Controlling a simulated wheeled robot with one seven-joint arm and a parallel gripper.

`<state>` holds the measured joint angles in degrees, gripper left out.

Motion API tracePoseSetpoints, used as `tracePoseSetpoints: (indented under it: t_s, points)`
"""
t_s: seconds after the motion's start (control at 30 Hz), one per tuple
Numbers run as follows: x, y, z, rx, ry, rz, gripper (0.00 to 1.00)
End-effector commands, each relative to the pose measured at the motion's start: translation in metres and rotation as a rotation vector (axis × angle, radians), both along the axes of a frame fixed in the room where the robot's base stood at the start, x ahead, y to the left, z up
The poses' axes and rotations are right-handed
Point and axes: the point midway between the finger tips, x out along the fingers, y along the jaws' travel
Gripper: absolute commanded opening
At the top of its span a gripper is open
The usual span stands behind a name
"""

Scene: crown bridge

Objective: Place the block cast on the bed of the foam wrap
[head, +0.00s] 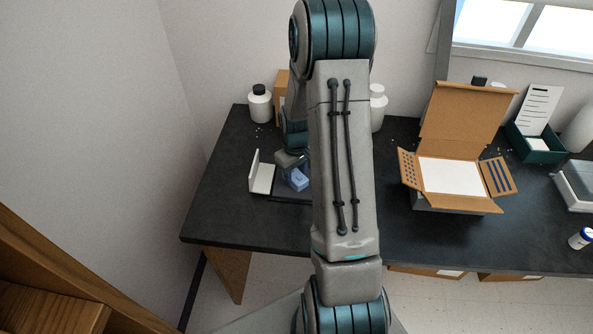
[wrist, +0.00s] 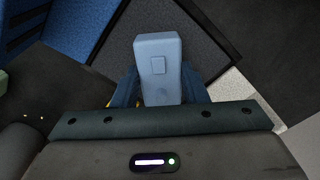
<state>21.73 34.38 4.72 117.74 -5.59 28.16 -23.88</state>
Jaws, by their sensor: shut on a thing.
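The block cast is a light blue block (head: 298,181) low over the left part of the dark table in the head view. In the wrist view the block (wrist: 158,52) has a small raised square on its face and sits between the two fingers. My gripper (wrist: 159,88) is shut on it; in the head view my gripper (head: 292,163) is partly hidden by my arm. An open cardboard wrap (head: 468,120) with a flat white bed (head: 450,177) stands to the right, apart from the gripper; the bed looks empty. I cannot tell whether the block touches the surface below.
A white L-shaped stand (head: 262,177) is close left of the block. White bottles (head: 260,105) stand behind. A green bin (head: 537,145), a clear-lidded container (head: 576,185) and a small bottle (head: 581,238) are at the right. A dark rimmed tray (wrist: 205,40) lies below the block.

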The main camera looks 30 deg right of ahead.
Motion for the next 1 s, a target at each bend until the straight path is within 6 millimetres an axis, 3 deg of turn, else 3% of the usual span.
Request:
tracePoseSetpoints:
  t_s: [0.3, 0.33, 0.4, 0.77, 1.0]
  points:
    - [0.0, 0.0, -0.004, -0.001, -0.001, 0.0, 0.13]
    - [0.0, 0.0, -0.004, 0.0, -0.001, 0.0, 0.42]
    - [0.0, 0.0, -0.003, 0.0, -0.001, 0.0, 0.61]
    - [0.0, 0.0, 0.001, 0.0, -0.001, 0.0, 0.61]
    - [0.001, -0.001, 0.031, -0.002, -0.006, -0.001, 0.61]
